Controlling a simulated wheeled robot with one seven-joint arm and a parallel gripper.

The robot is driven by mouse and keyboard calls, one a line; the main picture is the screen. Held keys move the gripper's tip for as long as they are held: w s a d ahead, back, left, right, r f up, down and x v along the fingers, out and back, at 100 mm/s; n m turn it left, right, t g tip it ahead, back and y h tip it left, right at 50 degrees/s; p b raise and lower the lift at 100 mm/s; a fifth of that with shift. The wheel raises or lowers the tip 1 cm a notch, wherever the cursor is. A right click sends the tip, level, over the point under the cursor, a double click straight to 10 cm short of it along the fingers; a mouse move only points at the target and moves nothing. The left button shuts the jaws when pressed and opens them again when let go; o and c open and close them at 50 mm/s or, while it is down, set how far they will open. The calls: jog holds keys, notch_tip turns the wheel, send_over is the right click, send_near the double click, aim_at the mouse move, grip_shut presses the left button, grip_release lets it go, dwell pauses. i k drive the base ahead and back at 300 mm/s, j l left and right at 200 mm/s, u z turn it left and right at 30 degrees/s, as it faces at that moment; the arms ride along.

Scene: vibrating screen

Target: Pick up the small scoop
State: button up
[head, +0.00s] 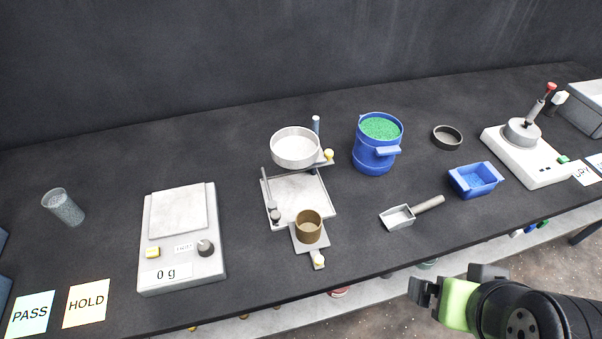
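The small scoop (412,212) lies on the dark bench right of centre. Its pale metal pan points left and its beige-grey handle points up and to the right. My gripper (424,291) is at the lower right, past the bench's front edge, below the scoop in the picture and apart from it. Its dark fingers point left beside a green part of my arm. I cannot make out the gap between the fingers, and I see nothing held in them.
A blue bucket of green granules (376,148) stands behind the scoop. A blue tray (476,181) is to its right. Left of it are a brown cup (308,227) and a sieve pan (295,147) on a stand. A scale (181,238) reads 0 g. Bench around the scoop is clear.

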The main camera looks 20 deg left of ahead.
aim_at(400, 216)
jog(key=i+l+u, duration=0.1)
jog(key=i+u, duration=0.2)
jog(key=u, duration=0.15)
jog(key=i+l+u, duration=0.2)
jog(key=u, duration=0.3)
jog(key=i+l, duration=0.05)
jog(key=i, duration=0.05)
